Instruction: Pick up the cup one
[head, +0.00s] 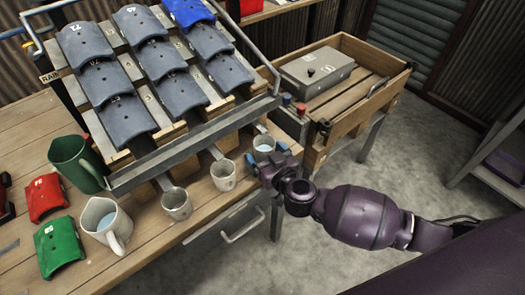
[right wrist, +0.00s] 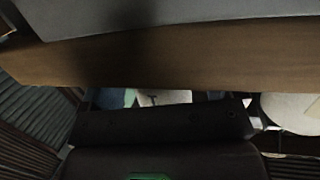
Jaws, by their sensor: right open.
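Three small pale cups stand upright in a row along the front of the wooden table. They are a left cup (head: 177,204), a middle cup (head: 223,176) and a right cup (head: 263,147). Any number on them is too small to read. My right gripper (head: 267,154) is open at the right cup, its blue fingertips on either side of the cup's near part. I cannot tell whether they touch it. In the right wrist view, the dark gripper body (right wrist: 160,122) hides most of the area in front of it; a pale rounded thing (right wrist: 290,112) shows at the right. My left gripper is out of view.
A sloped rack (head: 190,140) of grey curved tiles stands behind the cups, close to them. A green jug (head: 75,163), a pale pitcher (head: 105,222), a red tile (head: 46,197) and a green tile (head: 59,247) are at the left. A wooden crate bench (head: 345,120) stands behind.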

